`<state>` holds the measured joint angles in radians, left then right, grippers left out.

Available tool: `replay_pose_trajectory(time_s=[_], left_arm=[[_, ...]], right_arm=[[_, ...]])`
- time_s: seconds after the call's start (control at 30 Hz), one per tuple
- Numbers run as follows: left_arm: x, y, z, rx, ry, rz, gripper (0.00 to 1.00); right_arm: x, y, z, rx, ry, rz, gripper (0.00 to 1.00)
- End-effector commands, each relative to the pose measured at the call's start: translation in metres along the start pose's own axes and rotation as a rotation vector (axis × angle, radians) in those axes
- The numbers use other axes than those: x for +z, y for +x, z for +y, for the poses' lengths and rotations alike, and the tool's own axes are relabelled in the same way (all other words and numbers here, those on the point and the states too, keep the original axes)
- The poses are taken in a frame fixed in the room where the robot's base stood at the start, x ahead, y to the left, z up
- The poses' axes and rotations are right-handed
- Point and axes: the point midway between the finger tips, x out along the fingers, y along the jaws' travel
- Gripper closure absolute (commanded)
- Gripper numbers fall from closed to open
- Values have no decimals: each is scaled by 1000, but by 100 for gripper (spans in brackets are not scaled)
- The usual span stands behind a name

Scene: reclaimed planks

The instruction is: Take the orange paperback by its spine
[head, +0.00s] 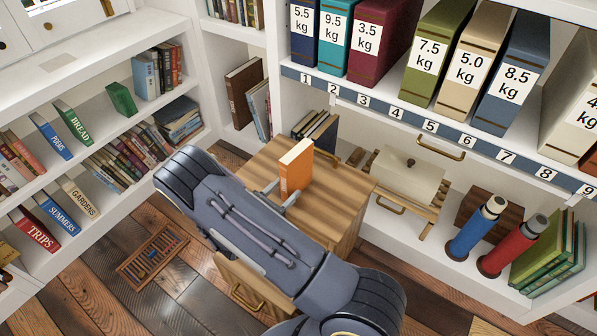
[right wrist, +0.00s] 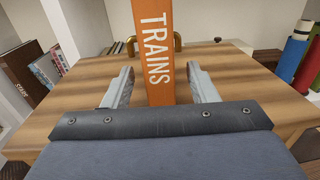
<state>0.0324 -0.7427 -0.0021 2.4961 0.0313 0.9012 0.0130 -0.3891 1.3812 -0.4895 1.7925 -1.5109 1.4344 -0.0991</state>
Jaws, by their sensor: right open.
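The orange paperback (head: 296,170) stands upright on a wooden cabinet top, its pale page edges facing up. In the right wrist view its spine (right wrist: 157,50) faces me and reads TRAINS. My right gripper (head: 283,191) is open at the spine. In the right wrist view the gripper (right wrist: 160,76) has one finger on each side of the spine, with a visible gap on both sides. The spine's lower end is hidden behind the gripper body. My left gripper is not in view.
The wooden cabinet (head: 340,190) has bare top around the book. Numbered shelves with large labelled binders (head: 428,60) rise behind it.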

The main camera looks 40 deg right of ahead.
Motion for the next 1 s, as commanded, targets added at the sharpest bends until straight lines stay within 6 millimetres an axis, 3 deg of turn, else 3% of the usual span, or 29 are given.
replay_pose_trajectory(time_s=[0.33,0.67,1.0], left_arm=[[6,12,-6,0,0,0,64],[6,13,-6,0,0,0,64],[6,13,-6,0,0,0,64]], right_arm=[[5,48,0,-6,2,1,47],[6,56,0,-3,0,1,47],[6,56,0,-3,0,1,90]])
